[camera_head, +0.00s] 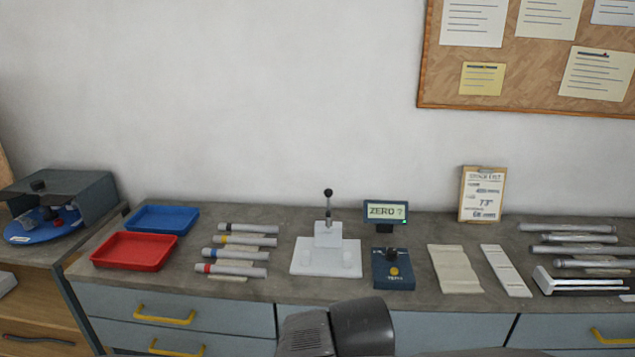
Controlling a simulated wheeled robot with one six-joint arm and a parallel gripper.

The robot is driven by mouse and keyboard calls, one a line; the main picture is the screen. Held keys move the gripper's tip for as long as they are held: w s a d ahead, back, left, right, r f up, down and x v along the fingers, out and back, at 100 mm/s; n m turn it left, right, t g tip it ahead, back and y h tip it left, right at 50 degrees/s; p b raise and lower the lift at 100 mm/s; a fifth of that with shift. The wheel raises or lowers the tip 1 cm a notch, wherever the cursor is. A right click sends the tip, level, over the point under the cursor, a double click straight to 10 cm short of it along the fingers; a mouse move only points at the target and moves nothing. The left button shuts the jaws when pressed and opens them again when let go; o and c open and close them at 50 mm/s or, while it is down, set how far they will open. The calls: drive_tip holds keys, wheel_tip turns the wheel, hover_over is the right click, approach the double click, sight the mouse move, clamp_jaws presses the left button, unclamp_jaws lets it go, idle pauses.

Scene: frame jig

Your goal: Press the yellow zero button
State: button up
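The yellow zero button (394,271) is a small round button on top of a dark blue control box (381,283). The box stands on the grey workbench right of centre, with a black knob (391,254) behind the button. Behind the box a small display (386,211) reads "ZERO ?" and has a green light at its lower right. Nothing touches the button. A dark grey part of my arm shows at the bottom centre, in front of the bench. My gripper's fingers are not in view.
A white jig (327,257) with an upright black-knobbed lever stands left of the box. Pale strips (455,269) lie to its right. Further left are several tubes (240,254), a red tray (134,251) and a blue tray (162,219). A clipboard (482,194) leans on the wall.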

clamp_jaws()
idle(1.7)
